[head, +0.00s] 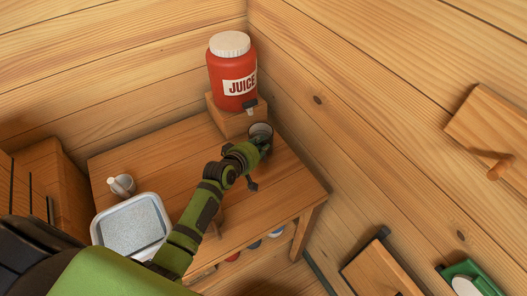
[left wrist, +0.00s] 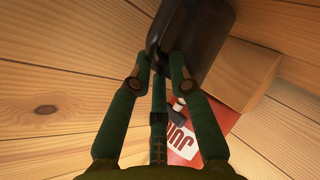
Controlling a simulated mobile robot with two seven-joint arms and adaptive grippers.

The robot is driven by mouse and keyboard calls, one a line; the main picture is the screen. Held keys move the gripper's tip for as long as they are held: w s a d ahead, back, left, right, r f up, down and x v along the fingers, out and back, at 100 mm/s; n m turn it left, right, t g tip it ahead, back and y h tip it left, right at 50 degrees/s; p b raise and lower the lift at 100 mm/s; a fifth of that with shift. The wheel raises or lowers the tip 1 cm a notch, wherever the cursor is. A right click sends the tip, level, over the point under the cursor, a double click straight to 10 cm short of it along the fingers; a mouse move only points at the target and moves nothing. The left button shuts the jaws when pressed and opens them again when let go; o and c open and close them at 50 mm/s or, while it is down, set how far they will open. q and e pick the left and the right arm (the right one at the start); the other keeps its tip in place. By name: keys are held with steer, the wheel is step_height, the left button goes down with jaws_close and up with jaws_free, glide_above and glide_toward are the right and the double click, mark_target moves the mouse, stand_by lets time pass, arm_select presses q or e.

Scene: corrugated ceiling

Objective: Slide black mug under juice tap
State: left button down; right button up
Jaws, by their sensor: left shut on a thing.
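The black mug (head: 261,129) stands on the wooden table, just in front of the block under the juice jar; mostly its rim shows in the head view. In the left wrist view the dark mug (left wrist: 200,40) fills the top middle. My left gripper (head: 262,145) is shut on the mug, with its fingers (left wrist: 163,62) against the mug's side. The red juice jar (head: 227,75) has a white lid and a dark tap (head: 249,106) low on its front. The mug is below the tap in the picture; exact alignment is hard to tell. My right gripper is not in view.
The jar stands on a wooden block (head: 226,122) at the table's back corner. A metal tray (head: 131,228) and a small grey cup (head: 122,186) stand at the table's left. The table (head: 165,165) is bare between them and the block.

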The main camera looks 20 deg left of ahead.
arm_select(q)
steer(key=shift+w+a+b, duration=0.5)
steer(key=shift+w+a, duration=0.25)
steer(key=shift+a, duration=0.2)
steer(key=shift+w+a+b, duration=0.5)
steer(key=shift+w+a, duration=0.25)
steer(key=shift+a, duration=0.15)
steer(key=c, duration=1.1)
jaws_free()
steer(key=shift+s+f, duration=0.1)
steer(key=p+v, duration=0.6)
steer(key=v, duration=0.1)
steer(key=shift+p, duration=0.35)
